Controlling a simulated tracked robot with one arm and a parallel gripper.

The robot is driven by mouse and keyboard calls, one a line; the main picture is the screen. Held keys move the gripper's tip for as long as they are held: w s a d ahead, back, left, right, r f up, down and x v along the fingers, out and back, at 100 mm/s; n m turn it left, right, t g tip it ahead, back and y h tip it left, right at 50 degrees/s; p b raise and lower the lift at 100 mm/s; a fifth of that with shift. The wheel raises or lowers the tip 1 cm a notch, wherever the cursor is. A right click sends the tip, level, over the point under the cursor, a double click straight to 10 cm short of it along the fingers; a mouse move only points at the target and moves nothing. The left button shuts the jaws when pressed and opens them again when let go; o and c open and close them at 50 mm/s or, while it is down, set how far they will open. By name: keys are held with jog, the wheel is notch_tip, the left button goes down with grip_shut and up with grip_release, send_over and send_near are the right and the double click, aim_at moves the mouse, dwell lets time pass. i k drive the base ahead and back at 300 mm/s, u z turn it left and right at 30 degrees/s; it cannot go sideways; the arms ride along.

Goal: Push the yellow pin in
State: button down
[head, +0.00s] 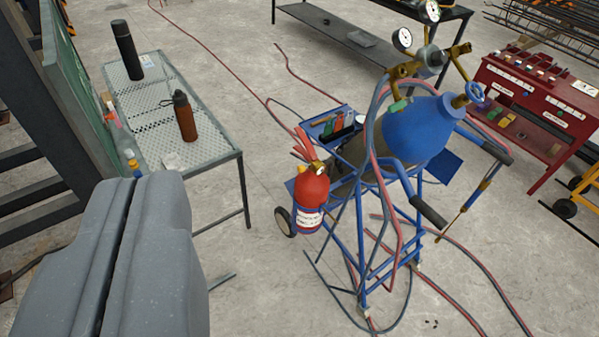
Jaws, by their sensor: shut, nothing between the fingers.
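My gripper (142,188) fills the lower left, its two thick grey fingers shut together with a thin dark seam between them. It holds nothing. I cannot clearly make out the yellow pin. A red fire extinguisher (311,188) hangs on a blue gas-cylinder cart (359,235), to the right of my gripper and apart from it. A small yellowish part (318,167) shows at its neck; I cannot tell whether this is the pin. A small yellow-topped item (133,163) sits by the table edge just beyond my fingertips, too small to identify.
A metal table (205,140) holds a black flask (127,50) and a brown bottle (184,116). A blue cylinder (415,132) with gauges lies on the cart. Red and blue hoses trail over the floor. A red tool cabinet (545,140) stands right. Floor between table and cart is mostly clear.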

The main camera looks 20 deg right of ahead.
aim_at(301, 167)
jog(key=z, duration=0.05)
jog(key=i, duration=1)
jog(key=u, duration=0.05)
